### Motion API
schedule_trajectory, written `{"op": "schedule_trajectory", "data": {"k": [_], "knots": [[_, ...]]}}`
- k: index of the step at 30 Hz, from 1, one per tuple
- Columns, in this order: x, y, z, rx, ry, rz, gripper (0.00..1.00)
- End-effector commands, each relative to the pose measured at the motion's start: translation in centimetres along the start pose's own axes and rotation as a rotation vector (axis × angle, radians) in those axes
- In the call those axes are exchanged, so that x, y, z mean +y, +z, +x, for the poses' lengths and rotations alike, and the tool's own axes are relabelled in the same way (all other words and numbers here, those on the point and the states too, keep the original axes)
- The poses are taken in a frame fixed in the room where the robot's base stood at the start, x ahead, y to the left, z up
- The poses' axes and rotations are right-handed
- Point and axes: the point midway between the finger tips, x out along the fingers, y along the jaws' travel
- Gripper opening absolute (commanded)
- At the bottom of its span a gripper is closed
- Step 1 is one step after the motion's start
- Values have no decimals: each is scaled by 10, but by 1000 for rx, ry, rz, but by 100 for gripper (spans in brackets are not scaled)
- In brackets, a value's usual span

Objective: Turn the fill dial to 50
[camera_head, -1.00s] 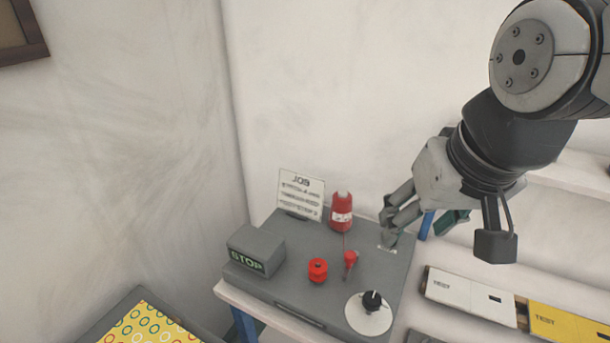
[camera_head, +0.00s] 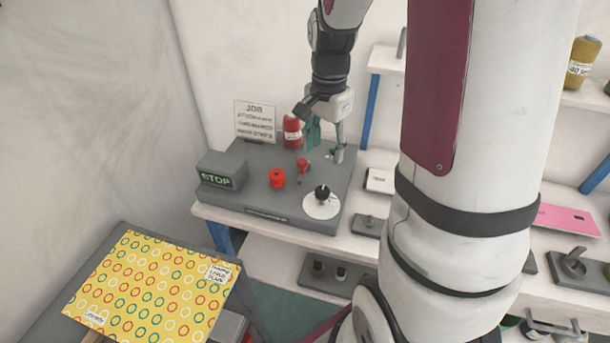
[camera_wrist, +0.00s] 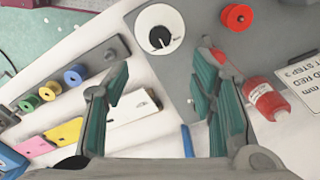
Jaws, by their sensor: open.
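The dial is a white disc (camera_head: 316,209) with a black knob (camera_head: 322,191) at the front right corner of the grey machine base (camera_head: 268,208). In the wrist view the dial disc (camera_wrist: 170,14) lies just beyond the fingertips, near the top edge. Its black knob (camera_wrist: 159,37) has a pale mark; the small lettering is too small to read. My gripper (camera_head: 327,150) is open and empty, pointing down over the base's back right part, behind the dial. In the wrist view my gripper (camera_wrist: 163,72) has its green-padded fingers spread apart, not touching the knob.
A red spool (camera_head: 277,178), a thin red-topped post (camera_head: 302,166) and a red thread cone (camera_head: 292,132) stand on the base, with a grey STOP box (camera_head: 221,171) at left. A JOB card (camera_head: 255,121) stands behind. Shelves are at right.

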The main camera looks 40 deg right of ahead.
Motion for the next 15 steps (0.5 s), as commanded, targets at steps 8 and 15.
{"op": "schedule_trajectory", "data": {"k": [8,15], "knots": [[2,1,46,-4,6,-1,51],[2,2,93,-5,6,-2,51]]}}
